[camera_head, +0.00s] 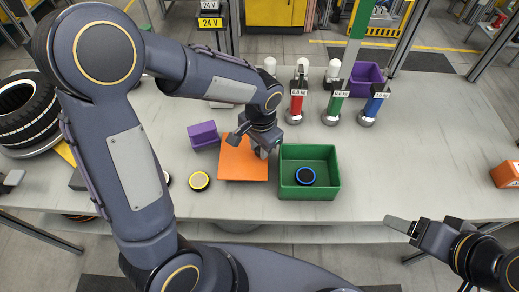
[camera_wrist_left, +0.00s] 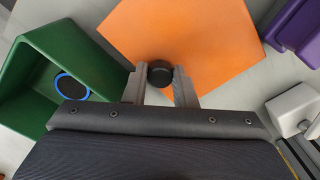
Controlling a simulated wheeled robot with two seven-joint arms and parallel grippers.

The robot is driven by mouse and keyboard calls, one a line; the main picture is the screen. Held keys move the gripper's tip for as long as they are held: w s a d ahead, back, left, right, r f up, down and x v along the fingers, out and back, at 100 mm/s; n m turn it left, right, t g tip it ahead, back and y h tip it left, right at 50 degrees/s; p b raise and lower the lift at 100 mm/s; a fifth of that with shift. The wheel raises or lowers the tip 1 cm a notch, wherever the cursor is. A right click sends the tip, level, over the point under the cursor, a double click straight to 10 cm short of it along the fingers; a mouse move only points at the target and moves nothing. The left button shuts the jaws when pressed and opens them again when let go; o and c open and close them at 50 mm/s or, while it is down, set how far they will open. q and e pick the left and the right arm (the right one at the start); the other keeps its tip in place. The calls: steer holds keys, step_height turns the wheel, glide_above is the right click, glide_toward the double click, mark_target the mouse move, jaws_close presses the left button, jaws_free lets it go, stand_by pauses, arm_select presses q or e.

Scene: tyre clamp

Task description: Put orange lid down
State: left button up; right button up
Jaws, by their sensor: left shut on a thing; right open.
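The orange lid (camera_head: 243,165) is a flat square panel at the middle of the table, directly left of the green box (camera_head: 310,153). In the left wrist view the orange lid (camera_wrist_left: 190,38) has a dark round knob (camera_wrist_left: 160,73). My left gripper (camera_head: 262,153) is over the lid's right side. In the wrist view its fingers (camera_wrist_left: 160,82) are shut on the knob. Whether the lid touches the table is hard to tell. The green box is open at the top and holds a blue-rimmed round piece (camera_head: 305,176). My right gripper (camera_head: 402,226) is open and empty by the front table edge.
Red (camera_head: 297,96), green (camera_head: 335,100) and blue (camera_head: 373,104) handled tools stand behind the green box. The table's right side is mostly clear.

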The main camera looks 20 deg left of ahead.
arm_select(q)
step_height(320, 180, down, 2)
steer(key=shift+d+f, duration=0.1)
steer(key=shift+f, duration=0.1)
steer(key=o, duration=1)
